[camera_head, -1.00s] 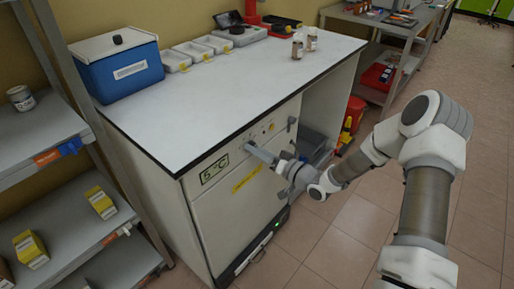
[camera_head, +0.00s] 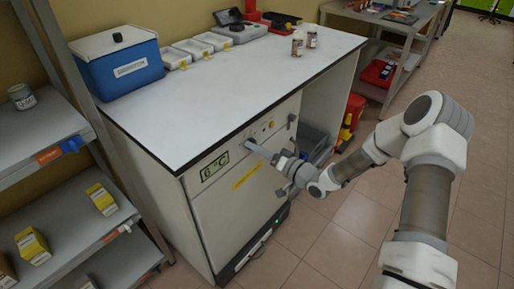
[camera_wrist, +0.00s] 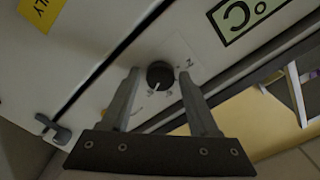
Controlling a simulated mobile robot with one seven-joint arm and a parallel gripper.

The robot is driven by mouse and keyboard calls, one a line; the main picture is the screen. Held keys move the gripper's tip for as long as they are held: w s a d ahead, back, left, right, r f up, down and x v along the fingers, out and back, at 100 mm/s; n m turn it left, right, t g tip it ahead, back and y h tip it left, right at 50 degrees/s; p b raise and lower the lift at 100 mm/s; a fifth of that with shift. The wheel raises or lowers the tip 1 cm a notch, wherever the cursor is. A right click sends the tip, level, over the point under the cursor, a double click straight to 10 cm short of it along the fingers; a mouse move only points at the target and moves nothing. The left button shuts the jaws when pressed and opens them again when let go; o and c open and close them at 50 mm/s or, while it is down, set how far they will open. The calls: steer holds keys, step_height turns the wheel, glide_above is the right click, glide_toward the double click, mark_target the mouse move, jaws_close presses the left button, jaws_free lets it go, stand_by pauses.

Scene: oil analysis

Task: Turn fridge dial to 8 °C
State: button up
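The fridge (camera_head: 235,215) is a white unit under the bench. Its green display (camera_head: 214,167) reads 6 °C in the head view; part of it shows in the wrist view (camera_wrist: 248,14). The fridge dial (camera_wrist: 160,75) is a round black knob with a white pointer mark, on the panel in the wrist view. My gripper (camera_head: 250,146) reaches the panel right of the display. In the wrist view the fingers (camera_wrist: 159,77) stand on both sides of the dial, close against it. In the head view my gripper hides the dial.
A yellow label (camera_head: 246,178) is on the fridge door. Shelves (camera_head: 70,205) stand at left. The floor at right is open.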

steer(key=shift+o, duration=0.6)
steer(key=p+v, duration=0.2)
steer(key=v, duration=1.5)
steer(key=shift+d, duration=0.2)
steer(key=shift+s, duration=0.1)
